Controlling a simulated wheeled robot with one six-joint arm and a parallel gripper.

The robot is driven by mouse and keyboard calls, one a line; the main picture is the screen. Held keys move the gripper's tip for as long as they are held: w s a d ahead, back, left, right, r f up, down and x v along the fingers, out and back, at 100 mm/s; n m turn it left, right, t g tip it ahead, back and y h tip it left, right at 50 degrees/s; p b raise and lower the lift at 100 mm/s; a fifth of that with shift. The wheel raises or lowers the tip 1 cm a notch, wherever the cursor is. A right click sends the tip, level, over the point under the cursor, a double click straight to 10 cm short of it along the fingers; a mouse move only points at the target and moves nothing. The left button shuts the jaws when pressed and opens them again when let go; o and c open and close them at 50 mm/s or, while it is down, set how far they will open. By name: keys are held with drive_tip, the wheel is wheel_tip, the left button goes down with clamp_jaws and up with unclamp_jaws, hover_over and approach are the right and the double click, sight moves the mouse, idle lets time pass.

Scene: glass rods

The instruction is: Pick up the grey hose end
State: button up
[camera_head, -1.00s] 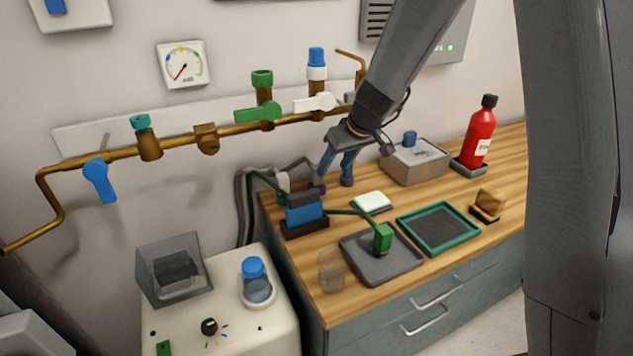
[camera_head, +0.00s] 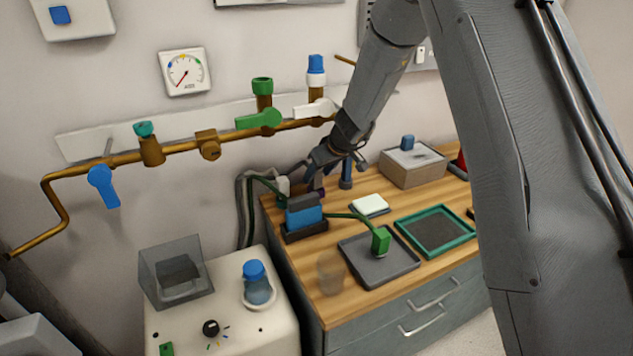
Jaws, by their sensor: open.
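A grey hose (camera_head: 242,210) rises along the left end of the bench and runs over its back left corner, behind the blue block. Its end is small and partly hidden by my gripper, so I cannot tell its exact spot. My gripper (camera_head: 330,178) is open and points down over the back left of the bench, just right of and behind the blue block (camera_head: 304,212). One finger is close to where the hose passes; I cannot tell whether they touch.
A green hose with a green block end (camera_head: 381,240) lies over a dark tray (camera_head: 362,270). A clear glass (camera_head: 330,272) stands at the bench's front left. A white pad (camera_head: 370,204), a green-rimmed tray (camera_head: 399,221) and a grey box (camera_head: 410,166) stand to the right. Brass pipes run along the wall.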

drive_tip(key=shift+w+a+f, duration=0.1)
drive_tip(key=shift+f, duration=0.05)
clamp_jaws()
idle(0.4)
drive_tip(key=shift+r, duration=0.25)
drive_tip(key=shift+b, duration=0.75)
drive_tip(key=b, duration=0.5)
drive_tip(key=shift+t+b, duration=0.3)
